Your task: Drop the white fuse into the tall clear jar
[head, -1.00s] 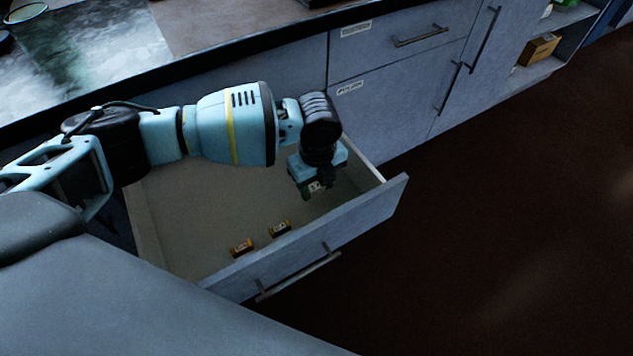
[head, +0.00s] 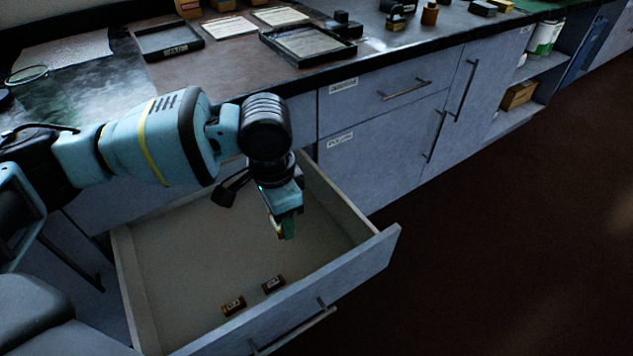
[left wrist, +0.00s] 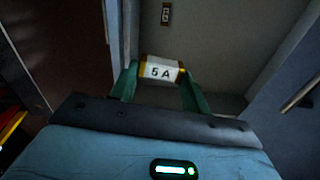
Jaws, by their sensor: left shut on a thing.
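My left gripper (head: 284,226) is shut on the white fuse (left wrist: 161,71), which is marked "5 A" and has gold-coloured ends. In the left wrist view the fuse lies crosswise between the two green fingers. In the head view the gripper points down above the open drawer (head: 150,318), and only a sliver of the fuse shows. A tall clear jar (head: 40,95) stands on the counter at the far left, its mouth open at the top and its lower part hard to make out. My right gripper is not in view.
Two dark red-brown fuses (head: 233,305) (head: 273,284) lie on the drawer floor. A labelled black tray (head: 168,54) and a second tray (head: 345,56) with a paper sit on the counter (head: 230,78). The counter's dark front edge lies behind my arm.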

